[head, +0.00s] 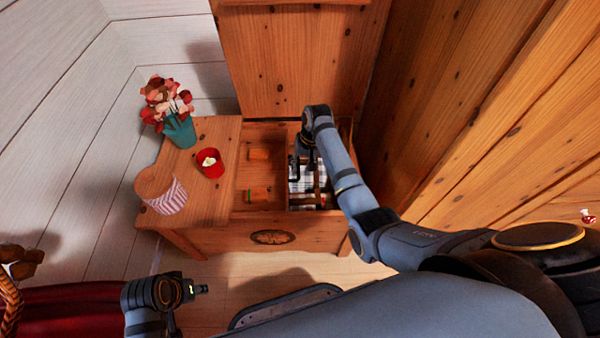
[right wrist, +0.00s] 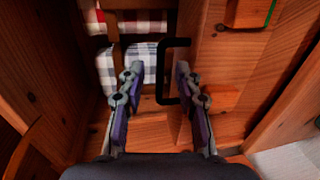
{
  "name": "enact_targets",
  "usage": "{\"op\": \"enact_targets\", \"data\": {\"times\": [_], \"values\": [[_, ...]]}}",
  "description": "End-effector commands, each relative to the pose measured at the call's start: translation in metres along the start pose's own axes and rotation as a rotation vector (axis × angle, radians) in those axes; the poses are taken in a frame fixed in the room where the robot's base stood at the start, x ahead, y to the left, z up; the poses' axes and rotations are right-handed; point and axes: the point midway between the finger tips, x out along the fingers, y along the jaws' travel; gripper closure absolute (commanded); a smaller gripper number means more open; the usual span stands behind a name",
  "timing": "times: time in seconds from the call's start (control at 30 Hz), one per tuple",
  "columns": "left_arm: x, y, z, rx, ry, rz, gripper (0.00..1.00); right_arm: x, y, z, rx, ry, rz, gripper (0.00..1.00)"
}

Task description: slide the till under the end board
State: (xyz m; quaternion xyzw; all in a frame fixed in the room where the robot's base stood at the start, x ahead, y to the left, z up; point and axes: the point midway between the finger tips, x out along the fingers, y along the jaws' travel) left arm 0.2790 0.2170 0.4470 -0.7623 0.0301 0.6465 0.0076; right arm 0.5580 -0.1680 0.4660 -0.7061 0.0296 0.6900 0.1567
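The till (head: 271,176) is a shallow wooden tray inside the open chest, just right of the end board (head: 219,140). It also shows at the right of the right wrist view (right wrist: 205,65). A black bar handle (right wrist: 161,72) stands on the till's side wall. My right gripper (right wrist: 158,73) is open, with its fingertips on either side of the handle bar, not closed on it. In the head view my right gripper (head: 303,165) reaches down into the chest, its fingers partly hidden. My left gripper (head: 201,289) is low at the left, away from the chest; its fingers are unclear.
Orange blocks (head: 257,194) lie in the till. Checked cloth (head: 298,184) with brown straps lies in the chest's right part. The raised lid (head: 290,70) stands behind.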

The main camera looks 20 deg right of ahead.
Motion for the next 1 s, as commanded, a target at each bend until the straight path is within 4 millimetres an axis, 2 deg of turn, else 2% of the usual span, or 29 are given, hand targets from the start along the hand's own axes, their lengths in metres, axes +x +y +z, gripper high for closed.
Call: {"op": "enact_targets", "data": {"times": [0.03, 0.13, 0.47, 0.73, 1.0], "values": [[0.008, 0.001, 0.001, 0.000, 0.017, 0.006, 0.60, 0.011, 0.000, 0.000, 0.000, 0.000, -0.001, 0.66], [0.013, 0.003, -0.001, 0.000, 0.045, 0.014, 0.60, 0.020, 0.000, 0.000, 0.000, 0.001, -0.001, 0.66], [0.015, 0.005, -0.003, 0.000, 0.063, 0.020, 0.60, 0.024, -0.001, 0.000, -0.001, 0.002, -0.001, 0.66], [0.015, 0.004, -0.003, 0.000, 0.063, 0.019, 0.60, 0.024, -0.001, 0.000, 0.000, 0.001, -0.001, 1.00], [0.015, 0.004, -0.003, 0.000, 0.063, 0.019, 0.60, 0.024, 0.000, 0.000, 0.000, 0.001, -0.001, 1.00]]}}
